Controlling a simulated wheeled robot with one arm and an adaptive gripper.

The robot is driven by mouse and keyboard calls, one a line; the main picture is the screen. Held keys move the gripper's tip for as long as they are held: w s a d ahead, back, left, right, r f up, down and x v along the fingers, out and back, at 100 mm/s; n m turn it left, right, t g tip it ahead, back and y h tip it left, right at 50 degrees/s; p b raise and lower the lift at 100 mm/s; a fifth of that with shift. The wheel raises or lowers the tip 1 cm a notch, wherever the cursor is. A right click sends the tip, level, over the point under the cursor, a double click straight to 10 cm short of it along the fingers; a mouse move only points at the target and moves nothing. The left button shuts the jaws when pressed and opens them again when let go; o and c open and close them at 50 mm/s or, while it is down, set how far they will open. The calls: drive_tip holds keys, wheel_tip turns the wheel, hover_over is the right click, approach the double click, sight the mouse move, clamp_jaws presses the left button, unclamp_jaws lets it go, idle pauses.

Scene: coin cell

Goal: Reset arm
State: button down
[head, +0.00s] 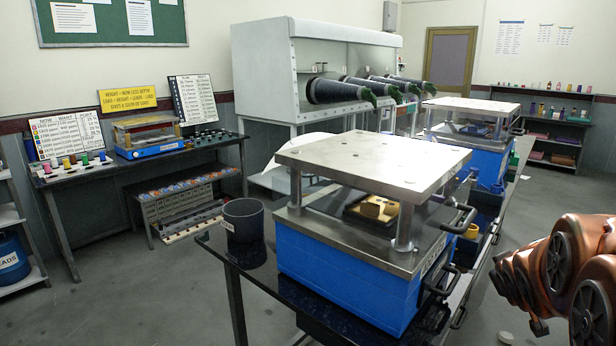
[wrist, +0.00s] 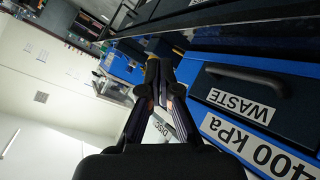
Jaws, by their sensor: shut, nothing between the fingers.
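My gripper (wrist: 160,70) shows in the wrist view, its two dark fingers drawn together at the tips with nothing between them. It is in the air beside the blue front of a press or cabinet, which carries a drawer labelled "WASTE" (wrist: 240,90) and a "400 kPa" label (wrist: 258,150). In the head view my copper-coloured arm (head: 565,262) is folded at the right edge, to the right of the bench. The gripper itself cannot be made out there.
A blue press (head: 345,270) with a metal top plate (head: 375,160) stands on the dark bench, with handles on its right side. A grey bin (head: 243,220) is beside it. A second press (head: 470,130) and a glove box (head: 320,70) stand behind. Floor is open at the far right.

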drive_tip(key=s+a+f+g+y+p, duration=0.1)
drive_tip(key=s+a+g, duration=0.2)
drive_tip(key=s+a, duration=0.4)
drive_tip(key=s+a+m+g+y+p, duration=0.1)
drive_tip(key=s+a+g, duration=0.3)
drive_tip(key=s, duration=1.2)
drive_tip(key=s+a+f+g+y+p, duration=0.1)
drive_tip(key=s+a+g+y+p, duration=0.2)
drive_tip(key=s+a, duration=0.8)
drive_tip(key=shift+s+a+f+m+g, duration=0.3)
drive_tip(key=shift+a+m+g, duration=0.1)
drive_tip(key=shift+a+g, duration=0.3)
